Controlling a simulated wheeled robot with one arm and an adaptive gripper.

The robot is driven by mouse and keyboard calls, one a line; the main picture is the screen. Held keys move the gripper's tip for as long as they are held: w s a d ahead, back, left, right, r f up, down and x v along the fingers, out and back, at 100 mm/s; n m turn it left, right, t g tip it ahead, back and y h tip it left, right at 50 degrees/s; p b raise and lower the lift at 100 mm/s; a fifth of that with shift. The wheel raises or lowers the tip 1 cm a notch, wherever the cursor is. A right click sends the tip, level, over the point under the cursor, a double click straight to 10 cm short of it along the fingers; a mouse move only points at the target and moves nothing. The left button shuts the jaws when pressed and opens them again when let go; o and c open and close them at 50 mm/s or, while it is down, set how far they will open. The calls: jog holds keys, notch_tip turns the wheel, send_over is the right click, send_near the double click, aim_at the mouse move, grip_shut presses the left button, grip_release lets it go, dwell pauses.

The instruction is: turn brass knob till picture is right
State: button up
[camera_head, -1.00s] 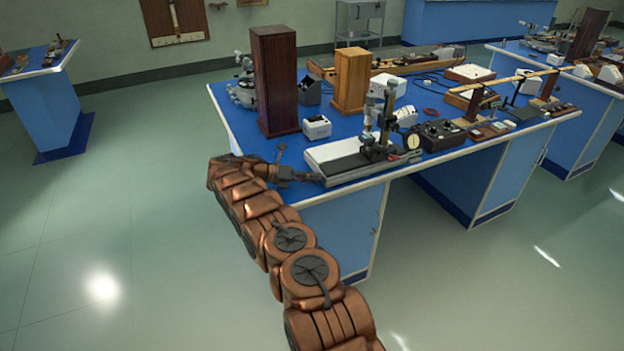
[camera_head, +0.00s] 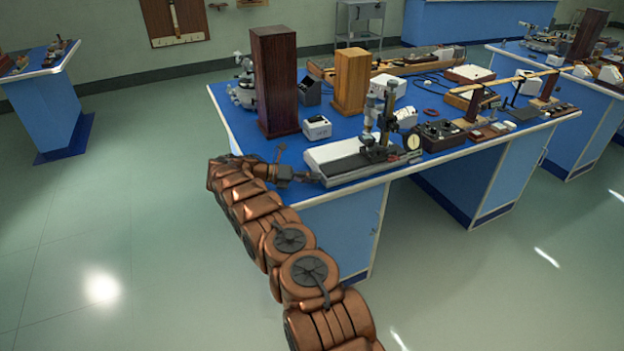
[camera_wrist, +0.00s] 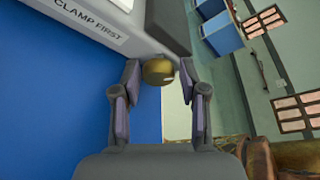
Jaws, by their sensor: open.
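The brass knob (camera_wrist: 158,72) shows in the wrist view at the end of a grey and white instrument base, between and just beyond my fingertips. My gripper (camera_wrist: 159,80) is open, with one finger on each side of the knob. A gap shows between the knob and the right finger; the left finger is close to it, and I cannot tell whether they touch. In the head view my gripper (camera_head: 312,178) is at the left end of the instrument (camera_head: 350,165), at the bench's front edge. The knob is too small to make out there. No picture or display is readable.
The blue bench (camera_head: 235,110) also holds a dark wooden box (camera_head: 275,80), a lighter wooden box (camera_head: 351,80) and a small white meter (camera_head: 317,127). The floor left of the bench is clear.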

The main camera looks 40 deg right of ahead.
notch_tip(320, 180, up, 10)
dwell(0.5)
